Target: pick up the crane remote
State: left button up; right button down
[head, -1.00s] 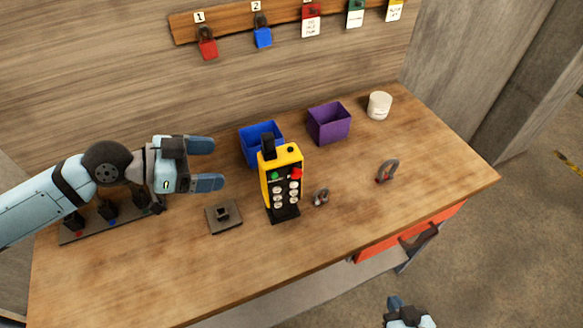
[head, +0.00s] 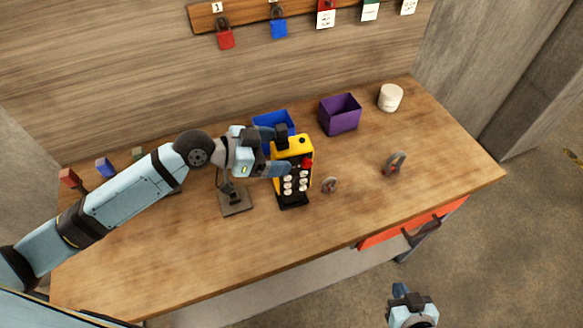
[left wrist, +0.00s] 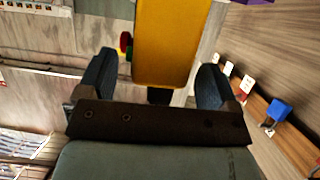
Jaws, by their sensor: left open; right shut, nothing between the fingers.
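The crane remote (head: 305,178) is a yellow and black box with a red button and several pale buttons. In the left wrist view, the remote's yellow body (left wrist: 170,45) shows between and beyond the two open fingers (left wrist: 156,80). The fingers partly cover its left side in the head view, and contact cannot be told. My right gripper (head: 400,291) is shut and empty beyond the table's front edge.
A blue bin (head: 277,119) stands behind the remote, partly hidden by my gripper. A purple bin (head: 340,115) and white cup (head: 390,97) stand further right. A small dark stand (head: 236,203), a small shackle (head: 329,185) and a larger one (head: 395,164) are nearby.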

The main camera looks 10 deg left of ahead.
pick_arm(q)
jog(key=shift+x, duration=1.3)
grip_shut()
jog(key=shift+r, duration=0.25)
